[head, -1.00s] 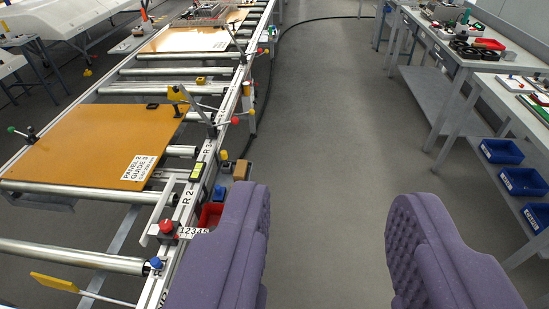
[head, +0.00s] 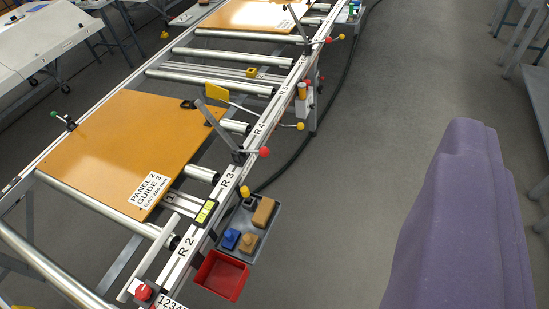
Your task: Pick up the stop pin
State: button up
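Small knobbed pieces stand in a grey tray (head: 237,219) at the outer side of the conveyor rail, left of centre. One is a blue piece (head: 230,239) and one a tan piece (head: 249,243), with a brown block (head: 263,212) behind them. I cannot tell for sure which of these is the stop pin. My gripper (head: 460,215) shows as one purple padded shape at the right, well apart from the tray. A second finger cannot be made out, so its opening is hidden.
An empty-looking red bin (head: 221,275) hangs in front of the tray. The rail (head: 228,181) carries levers with red and yellow knobs, and a red button (head: 143,291). An orange panel (head: 120,150) lies on the rollers. A dark cable runs along the floor. Grey floor between rail and gripper is clear.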

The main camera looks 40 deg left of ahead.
aim_at(245, 191)
jog(key=i, duration=1.2)
jog(key=i+l+u, duration=0.15)
jog(key=i, duration=1.05)
jog(key=u, duration=0.4)
jog(key=i+u, duration=0.1)
jog(key=u, duration=0.75)
jog(key=i+l+u, duration=0.1)
jog(key=u, duration=0.75)
jog(key=l+u, duration=0.15)
jog(key=u, duration=0.3)
jog(key=i+l+u, duration=0.1)
jog(key=u, duration=0.25)
jog(key=i+l+u, duration=0.15)
jog(key=u, duration=0.25)
jog(key=i+l+u, duration=0.1)
jog(key=l+u, duration=0.25)
jog(key=j, duration=0.1)
